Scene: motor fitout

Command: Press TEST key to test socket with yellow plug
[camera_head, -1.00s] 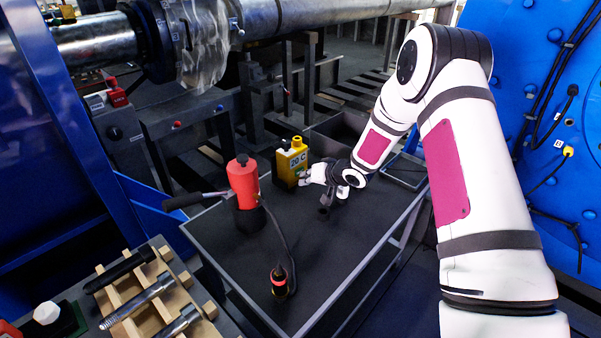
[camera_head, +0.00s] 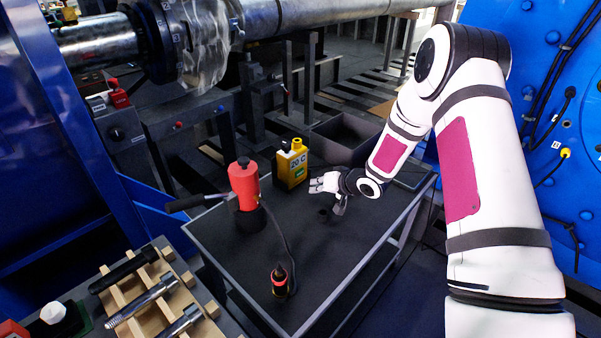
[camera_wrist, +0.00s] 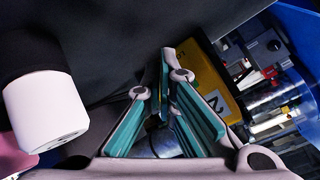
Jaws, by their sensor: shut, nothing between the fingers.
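A yellow box (camera_head: 291,168) marked "20 C" stands upright on the dark cart top in the head view. It has a yellow knob and a black part on top, and a small green patch on its front. In the wrist view the yellow box (camera_wrist: 208,85) shows behind and right of the fingers. My gripper (camera_head: 314,184) is just right of the box's base, apparently a little apart from it. Its teal-padded fingers (camera_wrist: 168,95) are shut and empty. A yellow plug (camera_head: 565,153) with a dark cable is on the blue wall at right. I cannot make out a TEST lettering.
A red tool (camera_head: 245,185) with a black handle stands left on the cart (camera_head: 330,255), its cable running to a small black-and-red piece (camera_head: 280,280). A dark open bin (camera_head: 345,132) is behind the gripper. Bolts lie in a wooden rack (camera_head: 115,277). The cart's front right is clear.

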